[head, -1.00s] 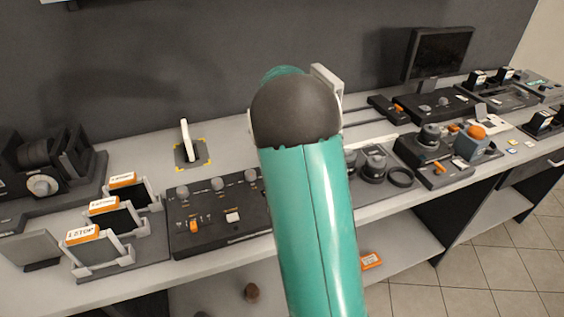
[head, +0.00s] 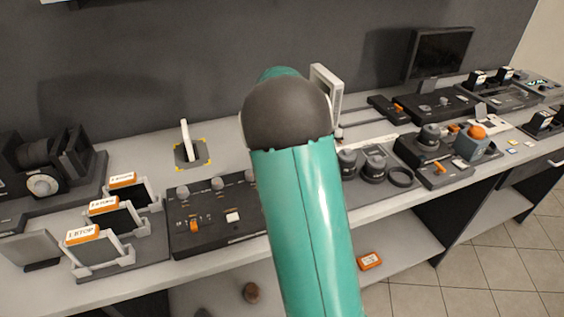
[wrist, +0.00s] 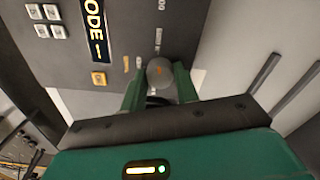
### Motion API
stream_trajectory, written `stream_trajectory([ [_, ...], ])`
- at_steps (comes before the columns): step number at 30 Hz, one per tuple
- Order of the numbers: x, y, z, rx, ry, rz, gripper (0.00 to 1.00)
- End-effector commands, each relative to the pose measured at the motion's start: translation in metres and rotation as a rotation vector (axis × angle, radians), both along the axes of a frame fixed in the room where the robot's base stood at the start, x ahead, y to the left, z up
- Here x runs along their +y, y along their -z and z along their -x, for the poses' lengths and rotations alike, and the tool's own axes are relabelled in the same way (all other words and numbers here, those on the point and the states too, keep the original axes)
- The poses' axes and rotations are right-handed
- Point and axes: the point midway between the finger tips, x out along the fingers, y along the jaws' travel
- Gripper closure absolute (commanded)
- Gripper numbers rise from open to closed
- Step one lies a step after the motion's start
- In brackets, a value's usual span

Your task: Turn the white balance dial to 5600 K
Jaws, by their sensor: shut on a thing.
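In the wrist view a round grey dial (wrist: 160,70) with a small orange mark stands on a dark control panel (wrist: 122,28). My gripper (wrist: 158,80) has its two green fingers on either side of this dial and is shut on it. A lit display (wrist: 93,28) with yellow characters, partly cut off, sits beside the dial. White markings near the dial are too small to read, so its setting cannot be told. In the head view my green arm hides my gripper and the dial.
In the wrist view, several white buttons (wrist: 50,12) and an orange button (wrist: 99,78) are on the panel. In the head view, a dark console (head: 215,235) with knobs and a slider lies left of my arm, and lenses (head: 374,164) lie right.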

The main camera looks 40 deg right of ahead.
Motion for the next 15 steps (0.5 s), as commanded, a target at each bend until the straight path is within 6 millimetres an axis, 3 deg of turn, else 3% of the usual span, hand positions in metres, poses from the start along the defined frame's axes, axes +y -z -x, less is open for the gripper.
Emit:
stream_trajectory([
  [4,-0.0003,-0.0011,-0.0006,-0.003,0.000,0.001,0.92],
  [5,-0.0003,-0.0011,-0.0006,-0.003,0.000,0.001,0.68],
  [8,-0.0002,-0.0010,-0.0005,-0.002,0.000,0.001,0.48],
  [15,-0.0001,-0.0004,-0.0002,-0.001,0.000,0.000,0.48],
])
